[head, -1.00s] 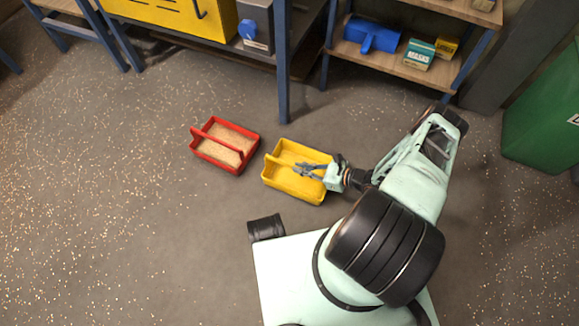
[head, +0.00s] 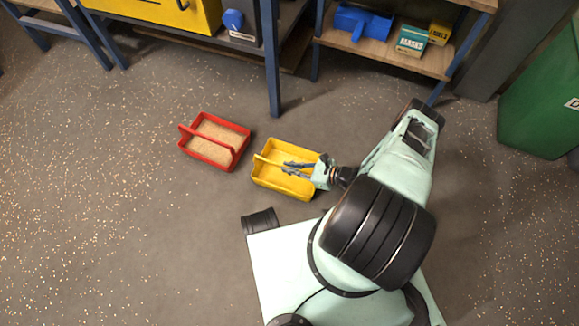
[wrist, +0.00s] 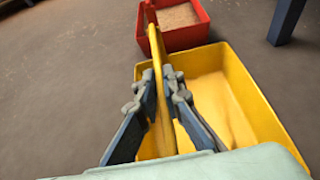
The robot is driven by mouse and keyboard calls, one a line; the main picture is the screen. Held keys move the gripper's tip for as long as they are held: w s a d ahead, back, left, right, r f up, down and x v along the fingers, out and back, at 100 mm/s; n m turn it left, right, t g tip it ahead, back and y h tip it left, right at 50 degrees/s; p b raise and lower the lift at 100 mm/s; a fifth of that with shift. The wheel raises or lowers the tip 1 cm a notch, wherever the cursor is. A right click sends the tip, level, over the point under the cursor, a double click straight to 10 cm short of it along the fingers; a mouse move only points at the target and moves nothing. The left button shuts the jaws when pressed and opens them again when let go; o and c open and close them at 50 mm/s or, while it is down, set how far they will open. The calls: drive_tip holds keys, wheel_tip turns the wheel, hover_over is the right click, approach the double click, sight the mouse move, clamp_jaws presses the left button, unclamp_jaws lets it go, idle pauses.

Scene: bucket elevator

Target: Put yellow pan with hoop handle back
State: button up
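The yellow pan with hoop handle (head: 268,181) stands on the floor in front of my base and looks empty inside. In the wrist view the yellow pan (wrist: 262,100) fills the middle and right. My gripper (head: 285,168) reaches over the pan from the right. In the wrist view its fingers (wrist: 159,80) stand on either side of the yellow hoop handle (wrist: 156,45), with narrow gaps seeming to show beside it. I cannot tell whether either finger touches the handle. The pan's near edge is hidden by my wrist.
A red pan (head: 207,159) holding a sand-coloured fill stands just left of the yellow pan. A blue-legged bench (head: 272,75) and a shelf (head: 385,57) with boxes stand behind. A green bin (head: 540,105) is at the right.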

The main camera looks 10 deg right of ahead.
drive_tip(key=o, duration=0.4)
drive_tip(key=shift+c, duration=0.2)
drive_tip(key=shift+r, duration=0.25)
drive_tip(key=p+v, duration=0.2)
drive_tip(key=v, duration=1)
drive_tip(key=shift+p, duration=0.35)
